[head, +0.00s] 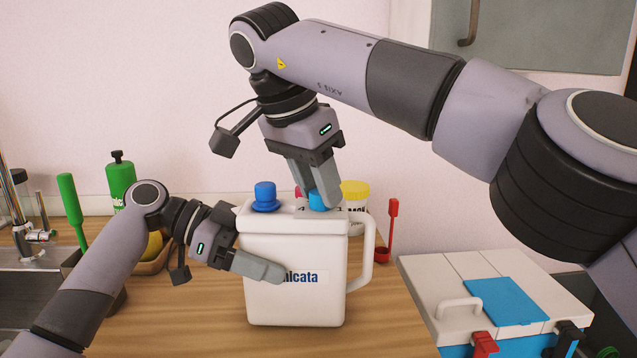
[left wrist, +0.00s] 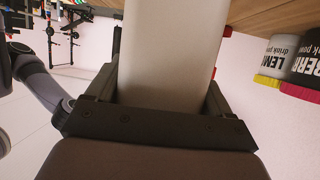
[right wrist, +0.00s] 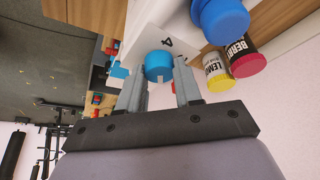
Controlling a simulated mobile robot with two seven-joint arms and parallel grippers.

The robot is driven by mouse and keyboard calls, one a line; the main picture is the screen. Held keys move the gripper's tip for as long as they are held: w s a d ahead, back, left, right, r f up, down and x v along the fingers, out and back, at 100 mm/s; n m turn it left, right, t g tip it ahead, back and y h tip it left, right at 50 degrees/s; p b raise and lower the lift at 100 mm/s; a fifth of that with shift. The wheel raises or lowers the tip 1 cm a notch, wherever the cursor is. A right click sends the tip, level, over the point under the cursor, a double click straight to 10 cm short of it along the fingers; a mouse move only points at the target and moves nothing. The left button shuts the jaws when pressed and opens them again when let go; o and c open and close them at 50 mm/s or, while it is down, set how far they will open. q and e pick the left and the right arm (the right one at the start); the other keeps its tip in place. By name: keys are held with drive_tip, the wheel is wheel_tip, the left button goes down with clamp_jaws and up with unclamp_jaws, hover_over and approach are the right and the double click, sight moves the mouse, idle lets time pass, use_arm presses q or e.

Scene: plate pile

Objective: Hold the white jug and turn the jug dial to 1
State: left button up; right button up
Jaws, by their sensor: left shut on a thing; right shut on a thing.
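The white jug (head: 290,300) stands upright on the wooden counter, with a handle on its right side and a partly covered label. My left gripper (head: 262,267) is shut on the jug's body; one finger lies across the front. In the left wrist view the white jug wall (left wrist: 170,50) fills the space between the fingers. My right gripper (head: 318,190) points down and is shut on the blue jug dial (head: 317,201) on the lid. In the right wrist view the dial (right wrist: 158,66) sits between the fingertips, with a printed 4 beside it. The dial's setting is unclear.
A larger blue cap (head: 265,197) rises from the lid's left. Behind the jug are a yellow-lidded container (head: 355,193) and a red utensil (head: 390,230). A sink (head: 30,275) lies left; a white box with a blue panel (head: 505,300) stands right. The counter before the jug is clear.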

drive_tip(key=shift+m, duration=0.5)
drive_tip(key=o, duration=1)
drive_tip(key=shift+o, duration=0.2)
